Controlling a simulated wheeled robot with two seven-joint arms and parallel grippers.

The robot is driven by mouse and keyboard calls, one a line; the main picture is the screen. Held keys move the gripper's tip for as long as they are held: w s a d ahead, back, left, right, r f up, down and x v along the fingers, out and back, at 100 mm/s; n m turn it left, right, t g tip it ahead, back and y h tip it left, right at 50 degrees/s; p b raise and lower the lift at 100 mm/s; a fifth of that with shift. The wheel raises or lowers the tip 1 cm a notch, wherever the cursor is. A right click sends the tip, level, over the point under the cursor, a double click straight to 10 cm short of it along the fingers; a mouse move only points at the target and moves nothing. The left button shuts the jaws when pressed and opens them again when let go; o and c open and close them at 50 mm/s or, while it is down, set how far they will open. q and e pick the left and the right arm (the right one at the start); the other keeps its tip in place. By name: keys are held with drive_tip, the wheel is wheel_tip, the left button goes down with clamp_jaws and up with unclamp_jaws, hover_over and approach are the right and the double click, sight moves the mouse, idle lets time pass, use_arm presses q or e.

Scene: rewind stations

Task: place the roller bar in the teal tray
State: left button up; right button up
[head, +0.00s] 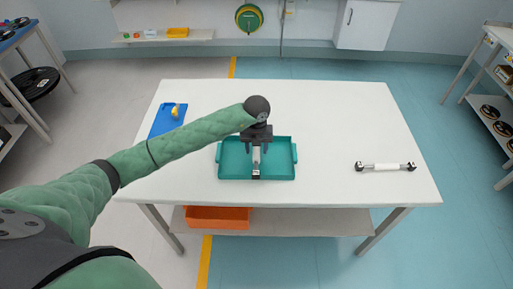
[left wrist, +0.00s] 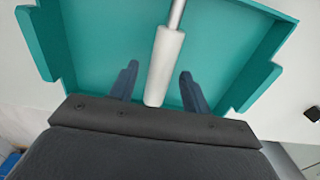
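The teal tray (head: 287,158) lies on the white table near its front middle. A roller bar (head: 256,162) with a pale sleeve and a metal end is within the tray's outline, pointing front to back. My left gripper (head: 257,149) is over the tray, fingers down. In the left wrist view my left gripper (left wrist: 158,75) has its fingers apart on either side of the bar (left wrist: 165,62), with a gap on each side; the teal tray (left wrist: 235,50) is behind. I cannot tell whether the bar rests fully on the tray floor. My right gripper is not in view.
A second white roller bar with dark ends (head: 387,167) lies at the table's right. A blue board (head: 161,124) with a yellow item (head: 175,111) is at the left. An orange bin (head: 218,217) sits on the lower shelf. The table's back right is clear.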

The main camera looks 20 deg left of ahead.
sight(257, 149)
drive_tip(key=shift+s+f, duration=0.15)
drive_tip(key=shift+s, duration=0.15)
use_arm(q)
drive_tip(key=shift+r, duration=0.2)
drive_tip(key=shift+r+p, duration=0.25)
drive_tip(key=shift+p, duration=0.2)
drive_tip(key=shift+r+b, duration=0.1)
drive_tip(key=shift+b, duration=0.2)
wheel_tip(257, 149, up, 2)
drive_tip(key=shift+b, duration=0.5)
drive_tip(key=shift+w+r, duration=0.1)
drive_tip(key=shift+r, duration=0.3)
wheel_tip(257, 149, up, 9)
drive_tip(key=b, duration=0.3)
drive_tip(key=shift+b, duration=0.4)
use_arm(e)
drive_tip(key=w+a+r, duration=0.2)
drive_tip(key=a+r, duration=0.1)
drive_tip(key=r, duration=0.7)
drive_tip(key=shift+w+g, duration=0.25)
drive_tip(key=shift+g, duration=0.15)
use_arm(q)
drive_tip(key=shift+f, duration=0.1)
